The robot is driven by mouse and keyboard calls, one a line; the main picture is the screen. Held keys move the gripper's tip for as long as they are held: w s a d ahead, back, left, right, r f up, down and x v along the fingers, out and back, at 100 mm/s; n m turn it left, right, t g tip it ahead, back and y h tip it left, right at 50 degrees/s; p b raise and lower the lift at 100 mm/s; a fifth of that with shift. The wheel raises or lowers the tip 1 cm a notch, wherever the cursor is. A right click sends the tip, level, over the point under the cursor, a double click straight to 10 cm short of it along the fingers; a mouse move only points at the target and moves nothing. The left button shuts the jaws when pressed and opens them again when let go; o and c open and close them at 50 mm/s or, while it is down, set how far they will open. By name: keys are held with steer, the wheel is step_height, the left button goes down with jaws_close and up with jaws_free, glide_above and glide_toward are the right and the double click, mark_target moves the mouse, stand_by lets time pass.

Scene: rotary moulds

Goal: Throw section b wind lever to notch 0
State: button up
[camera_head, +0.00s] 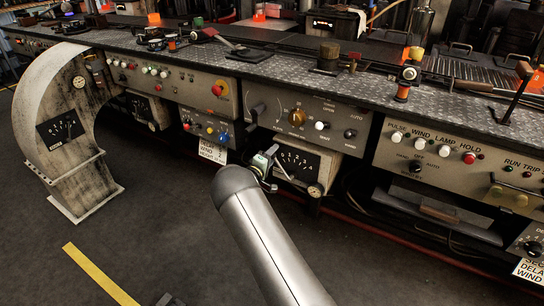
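My gripper (264,162) is small in view at the end of my grey arm, in front of a black notched dial plate (306,165) under the middle console panel. The plate has white numerals and a thin lever or pointer (284,172) at its left side. My gripper overlaps the plate's left edge; I cannot tell whether it touches the lever or whether the fingers are open. No readable section b label shows, so I cannot confirm that this is the wind lever. A similar dial plate (61,130) is on the grey curved housing at the left.
A white label card (213,150) hangs to the left. A tall lever (514,94) stands on the counter at right.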

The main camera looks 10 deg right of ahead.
steer(key=shift+a, duration=0.1)
steer(key=p+v, duration=0.2)
steer(key=v, duration=1.5)
steer(key=shift+s+p, duration=0.2)
steer(key=shift+p, duration=0.15)
step_height(320, 180, up, 16)
steer(key=w+m+y+p, duration=0.1)
steer(key=m+y+p, duration=0.1)
steer(key=y+p, duration=0.65)
steer(key=s+a+r+m+g+y+p, duration=0.15)
steer(key=s+r+g+y+p, duration=0.35)
steer(key=s+r, duration=0.55)
steer(key=s+d+r+m+g+p, duration=0.1)
steer(key=s+r, duration=0.3)
steer(key=s, duration=0.6)
steer(key=s+d+r+m+g+p, duration=0.1)
steer(key=s+d+r+g+p, duration=0.2)
steer(key=s, duration=0.8)
steer(key=s+d+r+m+g+p, duration=0.1)
steer(key=s+d+r+g+p, duration=0.1)
steer(key=s, duration=0.8)
step_height(320, 180, up, 3)
steer(key=shift+s+d+r+g+p, duration=0.1)
steer(key=shift+s+d+g+p, duration=0.2)
steer(key=shift+g+p, duration=0.65)
